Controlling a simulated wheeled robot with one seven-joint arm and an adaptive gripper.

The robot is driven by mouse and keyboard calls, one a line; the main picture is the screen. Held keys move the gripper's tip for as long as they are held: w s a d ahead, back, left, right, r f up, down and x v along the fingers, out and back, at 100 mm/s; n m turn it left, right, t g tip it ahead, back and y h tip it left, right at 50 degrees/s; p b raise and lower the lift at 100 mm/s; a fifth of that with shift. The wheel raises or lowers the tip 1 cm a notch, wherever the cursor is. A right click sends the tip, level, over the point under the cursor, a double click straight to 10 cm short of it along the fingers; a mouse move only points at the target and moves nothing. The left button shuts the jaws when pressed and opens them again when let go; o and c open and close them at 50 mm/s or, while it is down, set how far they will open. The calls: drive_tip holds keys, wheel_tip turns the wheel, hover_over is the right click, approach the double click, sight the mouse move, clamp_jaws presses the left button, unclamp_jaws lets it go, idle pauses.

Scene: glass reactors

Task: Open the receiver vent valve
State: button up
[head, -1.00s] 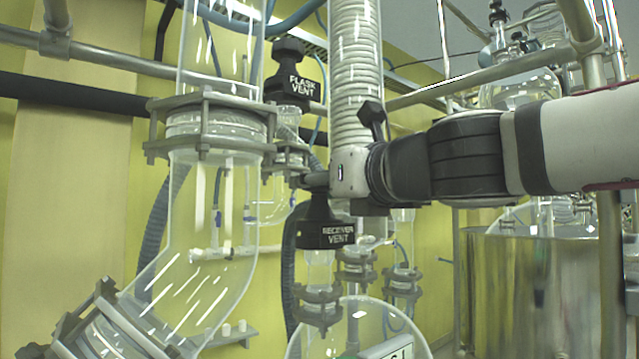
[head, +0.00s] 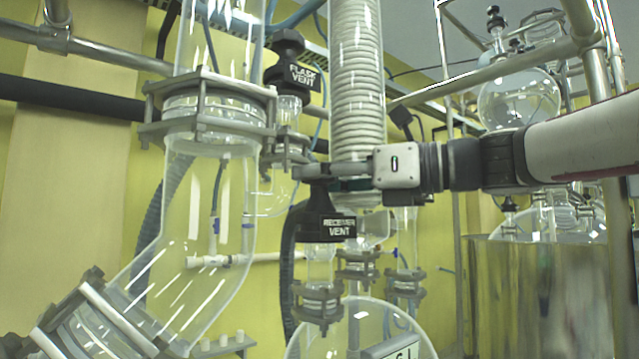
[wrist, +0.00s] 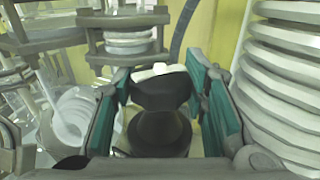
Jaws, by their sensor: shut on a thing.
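The receiver vent valve (head: 325,226) is a black cap with a white "RECEIVER VENT" label, on a glass neck above the round receiver flask (head: 360,328). My gripper (head: 312,174) reaches in from the right and is shut on the top knob of this valve. In the wrist view the black knob (wrist: 160,108) sits between my two teal-lined fingers (wrist: 163,110), with part of the white label showing beyond it. The fingers partly hide the top of the valve in the head view.
The flask vent valve (head: 295,72), another black cap, stands above and behind my gripper. A ribbed glass condenser column (head: 357,90) is close beside my gripper. A wide glass elbow pipe (head: 205,240) is at left. A steel vessel (head: 540,290) stands at right.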

drive_tip(key=shift+n+g+y, duration=0.3)
drive_tip(key=shift+n+g, duration=0.1)
drive_tip(key=shift+g, duration=0.1)
drive_tip(key=o, duration=0.9)
drive_tip(key=shift+m+t, duration=0.3)
drive_tip(key=shift+t, duration=0.1)
